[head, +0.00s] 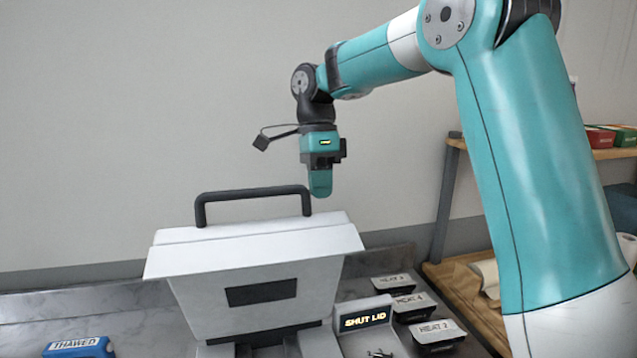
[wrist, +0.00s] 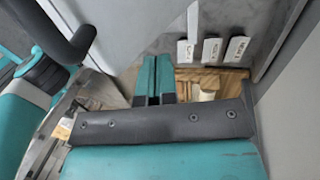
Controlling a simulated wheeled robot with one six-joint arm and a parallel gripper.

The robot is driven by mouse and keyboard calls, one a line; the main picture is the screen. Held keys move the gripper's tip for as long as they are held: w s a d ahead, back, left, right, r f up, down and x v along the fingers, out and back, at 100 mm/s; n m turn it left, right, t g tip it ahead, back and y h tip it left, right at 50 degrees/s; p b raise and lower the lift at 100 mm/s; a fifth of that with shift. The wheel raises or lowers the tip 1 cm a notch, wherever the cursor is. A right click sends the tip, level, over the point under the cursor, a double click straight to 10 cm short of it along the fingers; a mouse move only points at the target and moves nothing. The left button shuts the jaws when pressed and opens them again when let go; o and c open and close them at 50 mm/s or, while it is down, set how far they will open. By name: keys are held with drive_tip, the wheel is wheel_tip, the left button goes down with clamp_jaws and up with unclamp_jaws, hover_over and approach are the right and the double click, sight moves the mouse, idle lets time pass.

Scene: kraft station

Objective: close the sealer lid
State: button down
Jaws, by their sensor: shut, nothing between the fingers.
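The sealer (head: 255,305) stands on the counter in the head view, a pale grey machine with a dark window. Its white lid (head: 190,257) is at the top and carries a black bar handle (head: 250,194). The lid looks raised and tilted, but its hinge and underside are hidden. A small display (head: 365,319) beside it reads "SHUT LID". My gripper (head: 320,192) points down by the right end of the handle, slightly above the lid. In the wrist view the teal fingers (wrist: 155,65) are together and empty. The dark handle (wrist: 68,42) shows at upper left there; contact cannot be told.
Several black trays with HEAT labels (head: 435,335) sit on the counter right of the sealer. A blue THAWED block (head: 80,347) is at front left. A wooden shelf unit (head: 465,290) stands at right. The wall behind is bare.

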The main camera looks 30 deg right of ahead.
drive_tip(key=s, duration=0.1)
drive_tip(key=s+f, duration=0.1)
drive_tip(key=s+a, duration=0.1)
drive_tip(key=shift+f, duration=0.3)
drive_tip(key=shift+s+a+f, duration=0.15)
drive_tip(key=shift+s, duration=0.2)
drive_tip(key=shift+s+b, duration=0.1)
drive_tip(key=shift+b, duration=0.25)
